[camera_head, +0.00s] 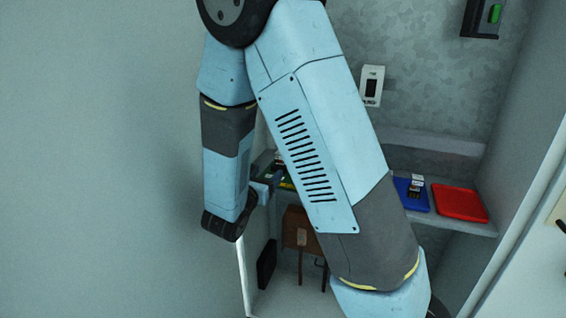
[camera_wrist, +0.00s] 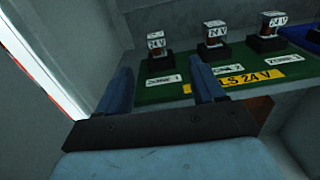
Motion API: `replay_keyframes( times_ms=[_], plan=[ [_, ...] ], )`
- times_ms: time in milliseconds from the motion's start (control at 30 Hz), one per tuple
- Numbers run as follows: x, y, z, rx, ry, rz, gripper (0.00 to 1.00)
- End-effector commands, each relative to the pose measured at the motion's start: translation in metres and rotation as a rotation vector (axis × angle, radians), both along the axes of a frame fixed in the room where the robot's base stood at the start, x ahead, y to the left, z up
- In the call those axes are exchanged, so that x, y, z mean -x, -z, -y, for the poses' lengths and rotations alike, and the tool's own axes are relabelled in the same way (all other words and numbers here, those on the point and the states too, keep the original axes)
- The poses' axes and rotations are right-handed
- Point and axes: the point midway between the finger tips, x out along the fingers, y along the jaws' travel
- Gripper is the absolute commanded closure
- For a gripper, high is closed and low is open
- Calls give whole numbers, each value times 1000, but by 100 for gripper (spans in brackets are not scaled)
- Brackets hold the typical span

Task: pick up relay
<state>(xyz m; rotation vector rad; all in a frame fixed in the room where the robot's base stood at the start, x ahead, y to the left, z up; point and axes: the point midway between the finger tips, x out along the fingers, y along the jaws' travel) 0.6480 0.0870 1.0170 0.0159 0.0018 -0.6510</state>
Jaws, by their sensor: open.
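In the wrist view, three small cube-shaped relays marked 24 V stand in black sockets on a green board: a left relay (camera_wrist: 156,42), a middle relay (camera_wrist: 215,31) and a right relay (camera_wrist: 270,22). In the head view a relay (camera_head: 416,182) stands on the blue tray (camera_head: 400,184). My gripper (camera_wrist: 163,88) is open, with nothing between its blue fingers. It is at the front of the board, short of the relays. In the head view my arm hides most of the board.
A red tray (camera_head: 460,203) lies right of the blue tray on the shelf. A white wall box (camera_head: 372,86) hangs above. A pale side wall edge (camera_wrist: 45,60) runs left of my gripper.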

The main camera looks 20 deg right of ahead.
Motion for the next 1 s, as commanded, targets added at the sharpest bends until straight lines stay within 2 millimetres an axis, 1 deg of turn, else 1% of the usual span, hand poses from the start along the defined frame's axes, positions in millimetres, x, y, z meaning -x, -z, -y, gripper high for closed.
replay_keyframes(
  times_ms=[67,167,500,600,867,1000],
  plan=[
    [-3,3,-4,14,-20,-3,32],
    [-11,3,0,18,-25,-4,32],
    [-57,3,34,15,-23,-3,32],
    [-66,3,41,16,-23,-3,32],
    [-75,2,48,16,-24,-4,32],
    [-85,-1,58,15,-21,-3,32]
  ],
)
